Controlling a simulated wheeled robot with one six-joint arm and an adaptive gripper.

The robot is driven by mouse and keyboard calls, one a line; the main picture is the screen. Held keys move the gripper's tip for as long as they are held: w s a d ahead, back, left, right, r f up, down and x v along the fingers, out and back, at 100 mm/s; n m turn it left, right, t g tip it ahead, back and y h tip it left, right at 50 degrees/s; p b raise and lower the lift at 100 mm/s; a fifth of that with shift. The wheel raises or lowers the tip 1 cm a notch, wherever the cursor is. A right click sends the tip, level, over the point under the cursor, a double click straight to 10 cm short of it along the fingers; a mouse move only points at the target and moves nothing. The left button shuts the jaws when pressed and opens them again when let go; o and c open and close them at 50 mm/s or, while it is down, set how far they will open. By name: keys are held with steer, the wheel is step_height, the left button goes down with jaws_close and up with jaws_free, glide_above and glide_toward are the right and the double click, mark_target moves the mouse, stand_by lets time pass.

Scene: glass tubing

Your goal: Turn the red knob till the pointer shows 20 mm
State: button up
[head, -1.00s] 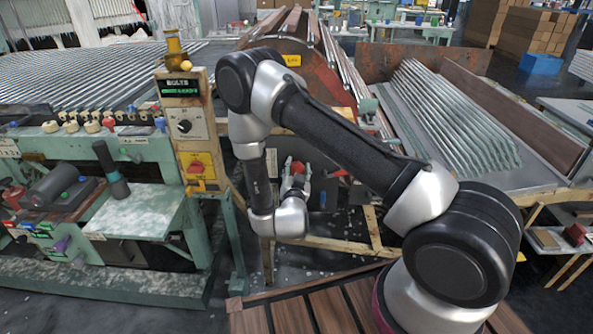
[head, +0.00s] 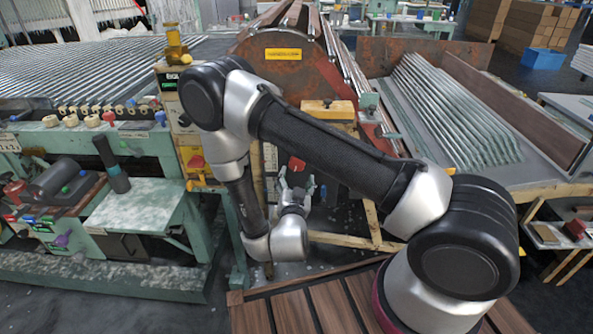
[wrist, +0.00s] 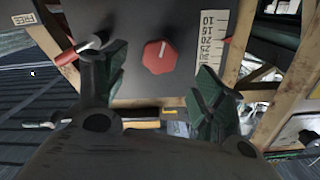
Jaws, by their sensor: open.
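The red knob (wrist: 158,57) is faceted and sits on a grey panel (wrist: 140,85) in the wrist view. It also shows in the head view (head: 296,164), just beyond my gripper (head: 297,190). My gripper in the wrist view (wrist: 160,78) is open and empty. Its dark green fingers stand either side of and below the knob, with no visible contact. A white scale (wrist: 211,38) marked 10 to 30 is right of the knob. A small red pointer (wrist: 229,41) is at its right edge, around the 20 mark; the exact reading is too small to tell.
A red-handled metal lever (wrist: 80,48) lies close to my left finger in the wrist view. Wooden posts (wrist: 240,40) frame the panel. In the head view, a green machine bench (head: 140,215) stands left, and a rack of glass tubes (head: 450,110) lies right.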

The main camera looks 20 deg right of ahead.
steer(key=shift+v, duration=1.7)
